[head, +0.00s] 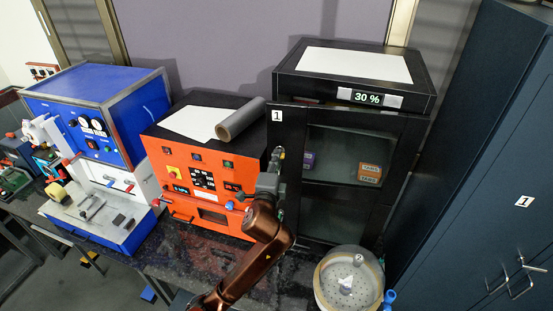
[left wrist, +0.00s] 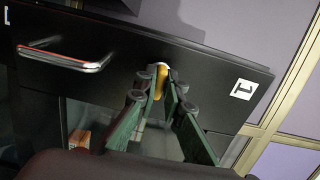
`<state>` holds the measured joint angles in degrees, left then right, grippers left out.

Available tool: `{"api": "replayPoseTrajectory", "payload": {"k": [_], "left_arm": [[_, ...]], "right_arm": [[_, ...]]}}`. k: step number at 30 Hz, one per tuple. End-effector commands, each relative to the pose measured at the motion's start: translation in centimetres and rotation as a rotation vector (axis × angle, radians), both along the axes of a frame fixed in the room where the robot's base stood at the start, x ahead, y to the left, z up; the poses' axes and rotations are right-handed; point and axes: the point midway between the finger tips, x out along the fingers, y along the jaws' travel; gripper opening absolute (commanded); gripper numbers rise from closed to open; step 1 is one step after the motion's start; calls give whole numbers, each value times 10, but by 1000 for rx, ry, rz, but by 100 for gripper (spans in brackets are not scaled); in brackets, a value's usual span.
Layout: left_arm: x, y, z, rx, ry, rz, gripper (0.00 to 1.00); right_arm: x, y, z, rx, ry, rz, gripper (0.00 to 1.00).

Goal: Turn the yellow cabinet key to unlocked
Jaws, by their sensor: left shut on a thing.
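The black cabinet (head: 290,190) stands at the back right, with a dark frame, a glass window and a label "1" on its upper left front. The yellow key (left wrist: 160,78) sits at the cabinet's front in the left wrist view, between my fingertips. My left gripper (left wrist: 157,84) is shut on it. In the head view my left gripper (head: 277,160) is against the cabinet's left front edge, and I cannot make out the key there. The key's turn angle is hard to tell. My right gripper is not in view.
A metal handle (left wrist: 70,58) is on the cabinet front in the left wrist view. An orange machine (head: 165,165) with a grey roll (head: 240,120) on top stands left of the cabinet. A clear round vessel (head: 350,280) stands in front of it. A tall dark locker (head: 480,190) is at right.

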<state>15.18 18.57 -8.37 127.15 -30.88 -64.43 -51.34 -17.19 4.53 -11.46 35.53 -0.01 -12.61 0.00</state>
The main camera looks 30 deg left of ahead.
Motion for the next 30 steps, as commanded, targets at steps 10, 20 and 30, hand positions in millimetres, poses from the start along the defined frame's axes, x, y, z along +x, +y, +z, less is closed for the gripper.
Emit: {"api": "replayPoseTrajectory", "payload": {"k": [10,20,30], "left_arm": [[0,0,0,0,1,0,26],[-9,-4,-1,0,1,-1,26],[-58,-23,-1,-1,2,-1,26]], "right_arm": [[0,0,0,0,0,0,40],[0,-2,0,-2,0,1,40],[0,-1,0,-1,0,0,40]]}}
